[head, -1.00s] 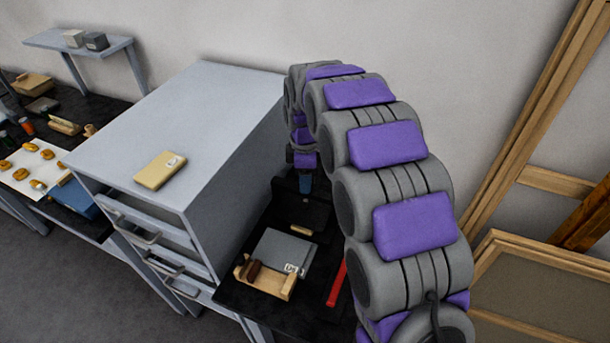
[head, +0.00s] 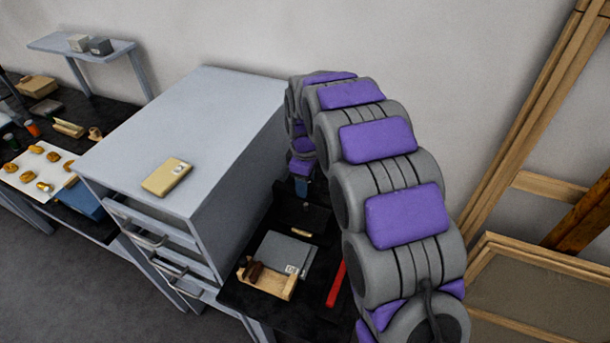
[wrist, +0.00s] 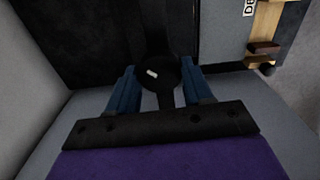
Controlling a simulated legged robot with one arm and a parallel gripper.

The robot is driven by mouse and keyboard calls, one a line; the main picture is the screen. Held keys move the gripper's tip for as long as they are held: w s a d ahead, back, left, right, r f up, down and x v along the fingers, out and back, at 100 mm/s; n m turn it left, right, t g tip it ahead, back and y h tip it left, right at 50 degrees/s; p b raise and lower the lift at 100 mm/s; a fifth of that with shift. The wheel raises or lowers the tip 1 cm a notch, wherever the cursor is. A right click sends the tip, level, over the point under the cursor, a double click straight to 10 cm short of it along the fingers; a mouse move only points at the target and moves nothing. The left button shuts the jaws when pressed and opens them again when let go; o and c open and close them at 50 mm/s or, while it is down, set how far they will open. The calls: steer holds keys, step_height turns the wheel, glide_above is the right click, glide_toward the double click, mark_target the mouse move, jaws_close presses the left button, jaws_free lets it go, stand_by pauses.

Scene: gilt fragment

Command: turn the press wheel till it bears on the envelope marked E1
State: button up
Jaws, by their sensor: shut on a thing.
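My gripper (wrist: 158,88) has its blue fingers on either side of a dark round part with a white mark, which looks like the press wheel (wrist: 158,73); it is shut on it. In the head view my gripper (head: 302,187) points down at the dark press (head: 312,216) beside the cabinet. The wheel is hard to make out there, dark on dark. A small pale strip (head: 300,232) lies at the foot of the press; I cannot tell if it is an envelope. I can read no E1 mark, and cannot tell whether the press bears on anything.
A tan packet with a label (head: 167,176) lies on the grey cabinet (head: 215,120), close left of my arm. Wooden frames (head: 540,300) lean at right.

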steer(key=m+p, duration=0.1)
steer(key=m, duration=0.1)
steer(key=m+p, duration=0.1)
steer(key=shift+r+m+p, duration=0.25)
steer(key=shift+m+p, duration=0.05)
steer(key=shift+m, duration=0.1)
steer(key=m+p, duration=0.2)
steer(key=m, duration=0.1)
steer(key=shift+w+m, duration=0.1)
steer(key=shift+m, duration=0.2)
steer(key=m+p, duration=0.2)
steer(key=m, duration=0.1)
steer(key=shift+m, duration=0.3)
steer(key=m+p, duration=0.1)
steer(key=m, duration=0.3)
steer(key=shift+f+m+p, duration=0.1)
steer(key=shift+m+p, duration=0.2)
steer(key=m+p, duration=0.1)
steer(key=m, duration=0.4)
steer(key=shift+p, duration=0.35)
steer(key=m+p, duration=0.1)
steer(key=m, duration=0.4)
steer(key=shift+m, duration=0.4)
steer(key=o, duration=1)
steer(key=shift+a+f, duration=0.1)
steer(key=shift+a, duration=0.05)
